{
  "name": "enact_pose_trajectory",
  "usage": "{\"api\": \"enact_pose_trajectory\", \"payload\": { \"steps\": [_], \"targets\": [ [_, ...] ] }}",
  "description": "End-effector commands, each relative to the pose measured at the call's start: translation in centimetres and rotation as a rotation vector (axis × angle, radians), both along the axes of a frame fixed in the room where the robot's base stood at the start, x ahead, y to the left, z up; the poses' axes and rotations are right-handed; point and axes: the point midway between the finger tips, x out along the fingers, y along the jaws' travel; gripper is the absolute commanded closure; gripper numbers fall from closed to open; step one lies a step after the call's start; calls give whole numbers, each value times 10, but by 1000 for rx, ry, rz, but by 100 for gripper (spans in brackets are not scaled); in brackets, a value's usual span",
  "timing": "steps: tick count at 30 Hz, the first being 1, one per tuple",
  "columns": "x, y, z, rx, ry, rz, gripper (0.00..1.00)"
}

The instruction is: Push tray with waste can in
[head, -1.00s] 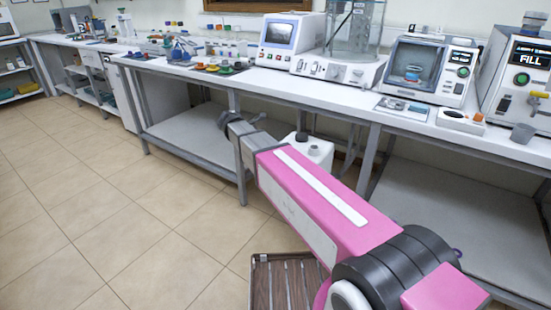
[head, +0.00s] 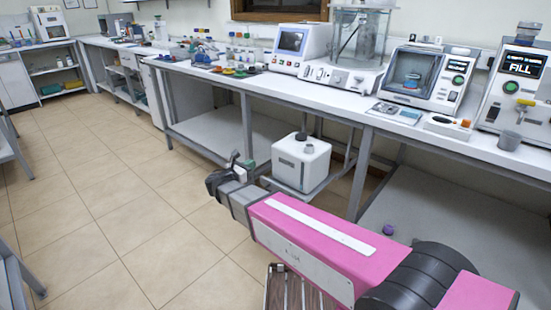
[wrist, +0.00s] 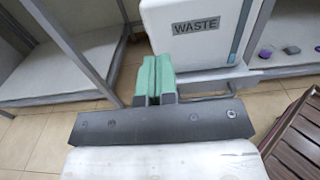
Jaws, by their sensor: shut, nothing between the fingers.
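The waste can (head: 301,166), a white box with a dark cap, stands on a pale tray (head: 296,188) low down in the gap between two lower bench shelves. In the wrist view the can (wrist: 196,50) shows its WASTE label, and the tray (wrist: 210,76) lies under it. My gripper (head: 248,163) is in front of the can and tray, to the left in the head view. Its green fingers (wrist: 153,72) are together and empty, pointing toward the can's lower left corner and the tray's front edge. Whether they touch the tray I cannot tell.
Bench legs (head: 251,128) and a lower shelf (head: 215,133) stand left of the can; another leg (head: 359,175) stands right. A brown slatted crate (head: 295,290) is on the floor near me. Open tiled floor (head: 130,200) lies left.

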Motion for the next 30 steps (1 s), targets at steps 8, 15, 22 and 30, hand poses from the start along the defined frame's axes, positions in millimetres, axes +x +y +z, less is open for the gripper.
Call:
{"api": "enact_pose_trajectory", "payload": {
  "steps": [8, 15, 22, 30],
  "targets": [
    [25, -19, 0, -3, -1, 0, 100],
    [61, -47, 0, -3, -2, -1, 100],
    [91, -70, 0, -2, -1, -1, 100],
    [108, -84, 0, -2, -1, 1, 100]
  ]
}}
